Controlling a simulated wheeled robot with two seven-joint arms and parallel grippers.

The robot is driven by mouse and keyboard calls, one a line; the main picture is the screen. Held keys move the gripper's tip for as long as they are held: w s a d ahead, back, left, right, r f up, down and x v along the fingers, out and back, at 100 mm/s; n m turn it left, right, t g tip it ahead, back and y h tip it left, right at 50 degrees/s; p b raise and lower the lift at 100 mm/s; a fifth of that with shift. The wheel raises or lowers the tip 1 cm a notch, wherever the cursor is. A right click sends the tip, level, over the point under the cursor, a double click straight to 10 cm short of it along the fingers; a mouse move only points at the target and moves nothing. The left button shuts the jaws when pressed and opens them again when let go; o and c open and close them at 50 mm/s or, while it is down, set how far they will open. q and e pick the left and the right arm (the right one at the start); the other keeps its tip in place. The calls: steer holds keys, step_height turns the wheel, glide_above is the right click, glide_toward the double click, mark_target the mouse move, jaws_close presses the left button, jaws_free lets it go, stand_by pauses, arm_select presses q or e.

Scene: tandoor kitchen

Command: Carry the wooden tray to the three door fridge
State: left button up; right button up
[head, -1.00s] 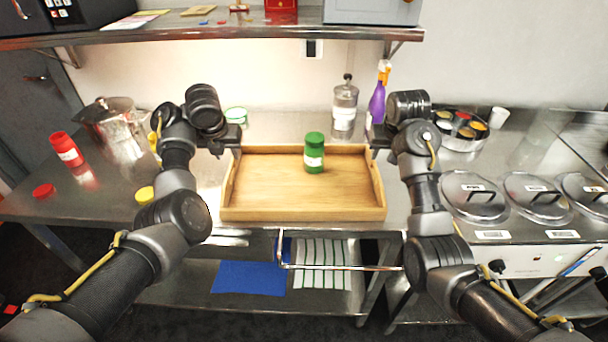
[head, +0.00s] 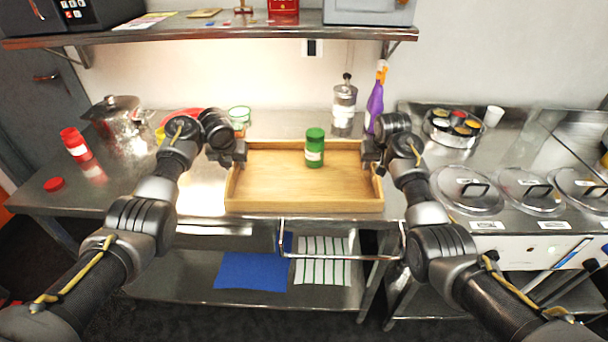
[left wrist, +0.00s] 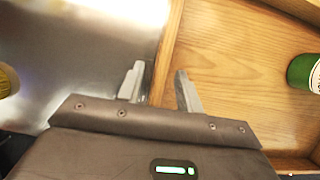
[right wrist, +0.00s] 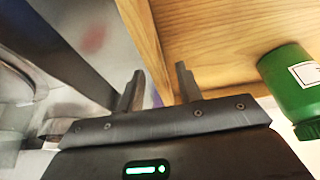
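The wooden tray (head: 300,196) lies on the steel table in front of me, with a green-lidded jar (head: 315,148) standing inside near its back. My left gripper (head: 233,164) is at the tray's left wall. In the left wrist view its fingers (left wrist: 160,88) are open, one on each side of that wall. My right gripper (head: 374,164) is at the tray's right wall. In the right wrist view its fingers (right wrist: 158,90) are also open on either side of the wall. The three door fridge is not recognisable in these frames.
A glass dispenser (head: 344,105) and a purple spray bottle (head: 375,105) stand behind the tray's right end. Lidded pots (head: 470,188) fill the counter at right. A red bottle (head: 75,145) and steel pot (head: 117,120) stand left. A shelf (head: 220,28) hangs above.

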arm_select(q)
steer(key=shift+a+f, duration=0.1)
steer(key=shift+f, duration=0.3)
arm_select(e)
steer(key=shift+w+f, duration=0.1)
steer(key=shift+f, duration=0.3)
arm_select(q)
steer(key=shift+w+f, duration=0.4)
arm_select(e)
steer(key=shift+w+f, duration=0.3)
steer(key=shift+f, duration=0.1)
arm_select(q)
steer(key=shift+s+r, duration=0.15)
steer(key=shift+c, duration=0.5)
arm_select(e)
steer(key=shift+s+r, duration=0.1)
steer(key=shift+c, duration=0.5)
arm_select(q)
jaws_close()
arm_select(e)
jaws_close()
